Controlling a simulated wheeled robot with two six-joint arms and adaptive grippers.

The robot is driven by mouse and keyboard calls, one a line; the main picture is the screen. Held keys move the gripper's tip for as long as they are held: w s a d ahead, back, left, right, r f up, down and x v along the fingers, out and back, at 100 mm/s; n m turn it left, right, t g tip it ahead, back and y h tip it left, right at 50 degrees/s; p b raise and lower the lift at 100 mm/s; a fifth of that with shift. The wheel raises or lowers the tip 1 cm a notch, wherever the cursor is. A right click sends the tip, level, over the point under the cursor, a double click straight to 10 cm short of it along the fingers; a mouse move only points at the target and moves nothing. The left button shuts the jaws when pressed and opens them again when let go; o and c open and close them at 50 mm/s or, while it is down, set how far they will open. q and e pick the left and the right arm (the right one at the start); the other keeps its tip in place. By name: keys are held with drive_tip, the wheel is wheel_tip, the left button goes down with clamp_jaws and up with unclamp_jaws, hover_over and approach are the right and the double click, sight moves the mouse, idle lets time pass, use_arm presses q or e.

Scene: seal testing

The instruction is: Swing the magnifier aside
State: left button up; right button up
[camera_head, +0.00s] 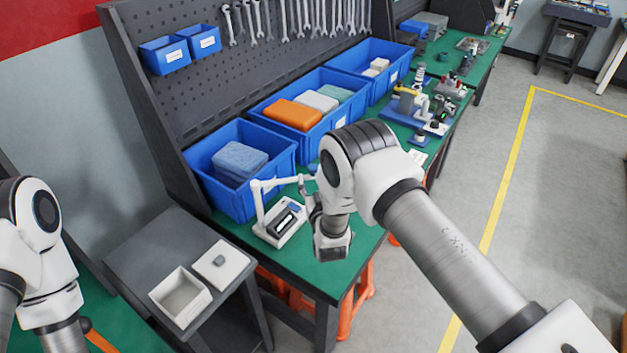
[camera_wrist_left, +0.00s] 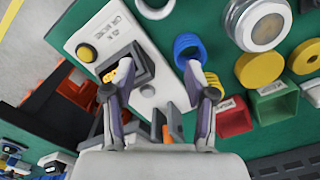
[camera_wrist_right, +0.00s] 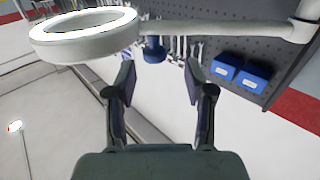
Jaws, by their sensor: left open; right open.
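The magnifier has a white, lit ring head (camera_wrist_right: 85,33) and a white arm (camera_wrist_right: 225,30) that crosses the top of the right wrist view. A blue knob (camera_wrist_right: 153,50) hangs below the arm, beyond my right gripper's fingertips. My right gripper (camera_wrist_right: 160,78) is open, its fingers either side of the knob in that view; contact cannot be told. In the head view the magnifier's jointed arm (camera_head: 278,183) rises beside a white device, and my right wrist hides part of it. My left gripper (camera_wrist_left: 163,60) is open, near a blue ring (camera_wrist_left: 188,47).
Blue bins (camera_head: 290,118) line the green bench (camera_head: 320,278) behind the magnifier. The white device (camera_head: 281,222) stands beside my right wrist. In the left wrist view, a white panel (camera_wrist_left: 95,35), yellow ring (camera_wrist_left: 259,70) and red box (camera_wrist_left: 234,115) crowd my left gripper.

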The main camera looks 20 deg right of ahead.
drive_tip(key=s+a, duration=0.1)
drive_tip(key=s, duration=1)
drive_tip(key=shift+s+a, duration=0.15)
drive_tip(key=shift+s, duration=0.2)
drive_tip(key=shift+c, duration=0.3)
